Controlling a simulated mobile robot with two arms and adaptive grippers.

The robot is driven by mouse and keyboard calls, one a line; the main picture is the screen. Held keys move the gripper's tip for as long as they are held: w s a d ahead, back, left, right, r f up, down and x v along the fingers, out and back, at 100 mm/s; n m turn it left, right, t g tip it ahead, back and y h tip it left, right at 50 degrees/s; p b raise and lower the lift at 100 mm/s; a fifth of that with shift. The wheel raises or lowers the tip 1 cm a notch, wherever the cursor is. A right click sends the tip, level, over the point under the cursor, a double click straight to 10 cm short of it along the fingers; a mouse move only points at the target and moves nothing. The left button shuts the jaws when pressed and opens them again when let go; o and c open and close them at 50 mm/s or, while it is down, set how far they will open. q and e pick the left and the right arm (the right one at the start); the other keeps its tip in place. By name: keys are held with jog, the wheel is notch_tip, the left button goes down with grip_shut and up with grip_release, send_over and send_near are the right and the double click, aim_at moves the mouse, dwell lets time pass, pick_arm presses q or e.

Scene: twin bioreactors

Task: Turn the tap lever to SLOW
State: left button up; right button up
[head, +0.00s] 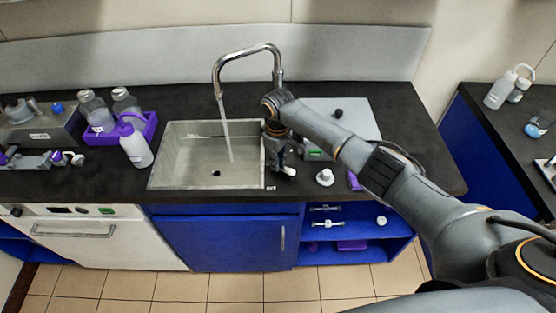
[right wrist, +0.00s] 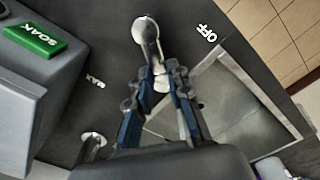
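The curved metal tap (head: 248,52) stands behind the sink, and a stream of water (head: 226,128) runs from its spout into the sink (head: 180,183). My right gripper (head: 280,158) reaches down at the sink's right edge. In the right wrist view its two blue fingers (right wrist: 160,76) close in on both sides of the pale tap lever (right wrist: 148,32), whose rounded end sticks out past the fingertips. The lever's end also shows in the head view (head: 289,171). An OFF label (right wrist: 207,33) and a MAX label (right wrist: 95,80) are on the counter. I see no SLOW label. My left gripper is out of view.
A white knob (head: 325,177) is on the counter to the right. A purple tray (head: 104,136) with bottles stands left of the sink, with a white wash bottle (head: 136,150) beside it.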

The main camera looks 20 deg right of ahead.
jog(key=o, duration=0.5)
notch_tip(320, 180, up, 12)
dwell(0.4)
